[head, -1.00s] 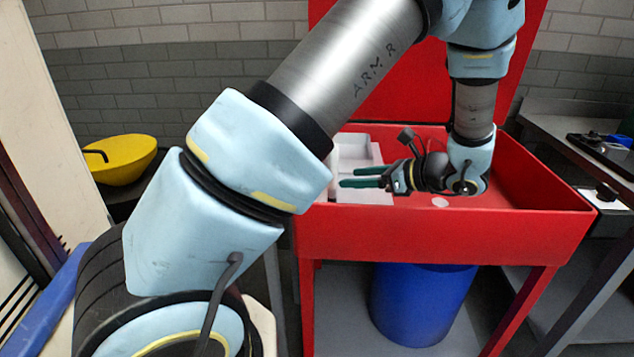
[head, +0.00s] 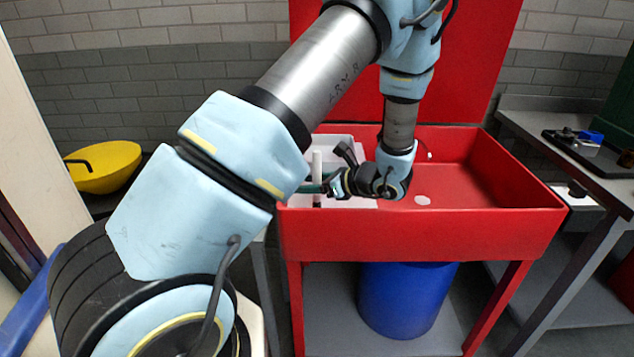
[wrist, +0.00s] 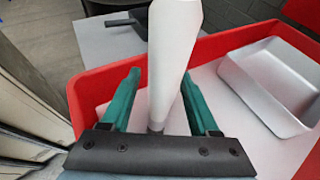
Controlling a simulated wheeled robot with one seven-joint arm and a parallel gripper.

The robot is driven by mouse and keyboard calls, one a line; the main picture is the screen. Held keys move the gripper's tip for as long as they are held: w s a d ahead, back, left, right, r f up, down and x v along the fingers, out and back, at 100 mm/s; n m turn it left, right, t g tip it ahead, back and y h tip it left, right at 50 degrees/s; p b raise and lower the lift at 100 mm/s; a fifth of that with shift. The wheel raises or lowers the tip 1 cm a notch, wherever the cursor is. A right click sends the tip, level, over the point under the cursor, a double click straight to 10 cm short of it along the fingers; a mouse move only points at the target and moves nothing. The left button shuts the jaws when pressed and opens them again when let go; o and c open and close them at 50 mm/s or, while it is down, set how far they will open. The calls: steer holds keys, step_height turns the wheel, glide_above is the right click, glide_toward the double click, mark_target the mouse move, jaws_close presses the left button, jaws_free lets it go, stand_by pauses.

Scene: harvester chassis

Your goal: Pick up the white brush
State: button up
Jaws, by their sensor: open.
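The white brush (head: 317,163) stands upright at the left end of the red sink-like basin, in front of a white tray. In the wrist view the brush (wrist: 173,55) rises between the two green fingers of my gripper (wrist: 160,76), with its lower end close to the palm. My gripper is open, with a visible gap on the left of the brush; contact on the right cannot be told. In the head view my gripper (head: 313,188) points left at the brush's lower part, and its fingers are partly hidden.
The red basin (head: 420,222) has raised walls around my gripper. A grey metal tray (wrist: 275,85) lies inside its rim in the wrist view. A blue barrel (head: 405,300) stands below. A yellow bowl (head: 105,168) is at left, and a grey bench (head: 560,130) at right.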

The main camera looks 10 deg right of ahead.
jaws_close()
stand_by(0.4)
stand_by(0.4)
